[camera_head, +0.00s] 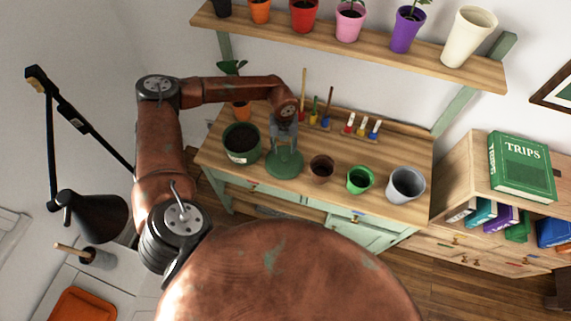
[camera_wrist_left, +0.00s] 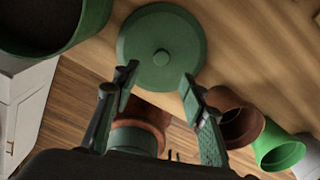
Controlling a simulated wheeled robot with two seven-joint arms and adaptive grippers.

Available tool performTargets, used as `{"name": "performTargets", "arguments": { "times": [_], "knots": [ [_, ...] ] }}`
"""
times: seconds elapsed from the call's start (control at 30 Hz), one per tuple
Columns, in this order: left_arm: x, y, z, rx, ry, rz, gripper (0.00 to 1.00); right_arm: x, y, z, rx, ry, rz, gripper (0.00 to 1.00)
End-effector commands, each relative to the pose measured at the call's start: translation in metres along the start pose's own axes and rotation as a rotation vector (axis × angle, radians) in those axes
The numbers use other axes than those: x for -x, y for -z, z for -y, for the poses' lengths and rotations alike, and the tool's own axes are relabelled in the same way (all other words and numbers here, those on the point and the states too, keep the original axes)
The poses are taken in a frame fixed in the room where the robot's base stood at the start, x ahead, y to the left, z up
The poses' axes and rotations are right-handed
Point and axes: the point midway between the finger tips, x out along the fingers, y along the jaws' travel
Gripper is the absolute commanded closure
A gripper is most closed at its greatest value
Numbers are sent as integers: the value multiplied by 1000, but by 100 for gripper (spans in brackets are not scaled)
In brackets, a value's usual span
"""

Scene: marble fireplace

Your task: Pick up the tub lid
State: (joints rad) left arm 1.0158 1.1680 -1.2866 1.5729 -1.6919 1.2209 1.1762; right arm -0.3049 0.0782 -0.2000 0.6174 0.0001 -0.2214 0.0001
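The green round tub lid (camera_head: 285,166) with a small central knob lies on the wooden bench, just right of the large green tub (camera_head: 236,155) of dark soil. My left gripper (camera_head: 284,149) points down at the lid from above in the head view. In the left wrist view the lid (camera_wrist_left: 161,47) shows whole, its knob a little beyond my fingertips (camera_wrist_left: 157,80). The two fingers are spread apart with nothing between them. Whether a fingertip touches the lid is hard to tell. My right gripper is not in view.
A brown pot (camera_head: 321,168), a green pot (camera_head: 360,180) and a grey pot (camera_head: 405,185) stand right of the lid. Small hand tools (camera_head: 327,112) stand behind. A shelf (camera_head: 370,43) with several coloured pots hangs above. The large tub is close on the lid's left.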

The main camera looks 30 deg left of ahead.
Motion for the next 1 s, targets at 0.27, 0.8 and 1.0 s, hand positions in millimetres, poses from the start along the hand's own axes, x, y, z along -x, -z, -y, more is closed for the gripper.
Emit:
{"name": "performTargets", "arguments": {
  "times": [0.27, 0.8, 1.0],
  "knots": [
    [-28, 0, 0, 0, -2, -3, 60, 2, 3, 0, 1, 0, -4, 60],
    [-75, -3, 2, 1, -1, -1, 60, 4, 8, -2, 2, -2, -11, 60],
    [-75, -3, 2, 1, -1, -1, 69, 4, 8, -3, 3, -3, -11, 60]
  ]
}}
